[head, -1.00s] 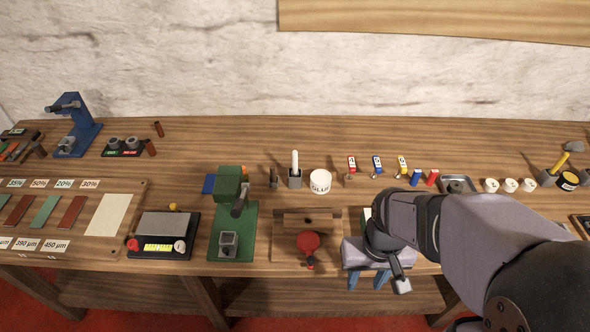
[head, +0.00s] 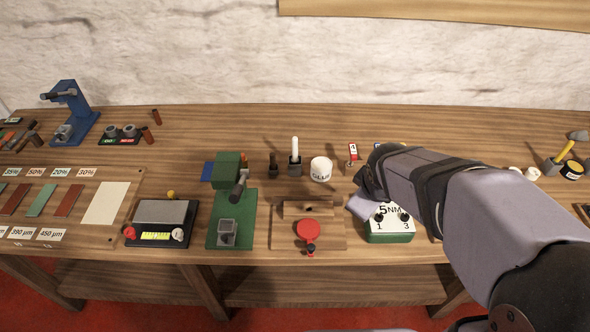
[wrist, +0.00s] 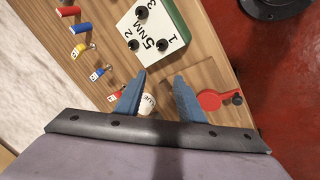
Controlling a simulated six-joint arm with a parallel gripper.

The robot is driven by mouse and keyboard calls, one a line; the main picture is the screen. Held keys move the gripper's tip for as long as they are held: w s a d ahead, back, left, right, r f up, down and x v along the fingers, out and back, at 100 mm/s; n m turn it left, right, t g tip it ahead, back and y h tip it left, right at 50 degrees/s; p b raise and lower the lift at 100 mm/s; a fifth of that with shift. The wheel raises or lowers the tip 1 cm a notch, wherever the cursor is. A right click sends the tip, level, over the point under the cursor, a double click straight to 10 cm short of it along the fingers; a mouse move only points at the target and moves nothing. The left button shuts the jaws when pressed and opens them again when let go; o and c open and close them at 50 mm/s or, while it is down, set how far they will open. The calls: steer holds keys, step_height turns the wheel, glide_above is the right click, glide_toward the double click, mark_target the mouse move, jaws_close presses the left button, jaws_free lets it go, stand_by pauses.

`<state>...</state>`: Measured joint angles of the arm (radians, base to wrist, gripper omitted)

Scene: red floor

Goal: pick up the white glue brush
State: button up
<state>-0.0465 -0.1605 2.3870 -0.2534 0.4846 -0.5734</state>
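The white glue brush (head: 295,149) stands upright in a small dark holder (head: 295,169) near the middle of the bench, just left of the white glue pot (head: 321,169). My gripper is to the right of the brush and apart from it. The glue pot (wrist: 148,103) shows partly behind the left finger there. I cannot make out the brush in the wrist view.
A white-topped green box marked 5NM (head: 389,218) sits beside my arm. A red disc (head: 308,230) lies on a wooden block in front of the brush. A green device (head: 228,172) stands to the left. A short dark brown piece (head: 273,165) stands left of the holder.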

steer(key=w+a+f+n+t+b, duration=0.1)
steer(key=w+f+n+t+b, duration=0.2)
steer(key=w+n+b, duration=0.35)
steer(key=n+t+y+b, duration=0.8)
steer(key=n+b, duration=1.6)
steer(key=b, duration=0.9)
glide_toward(296, 144)
steer(key=w+a+t+h, duration=0.1)
steer(key=w+a, duration=0.1)
steer(key=w, duration=0.1)
steer(key=shift+f+x, duration=0.15)
steer(key=shift+x, duration=1.7)
steer(key=shift+f+x, duration=0.1)
steer(key=shift+x, duration=1.7)
steer(key=shift+d, duration=0.1)
steer(key=shift+c, duration=0.5)
jaws_close()
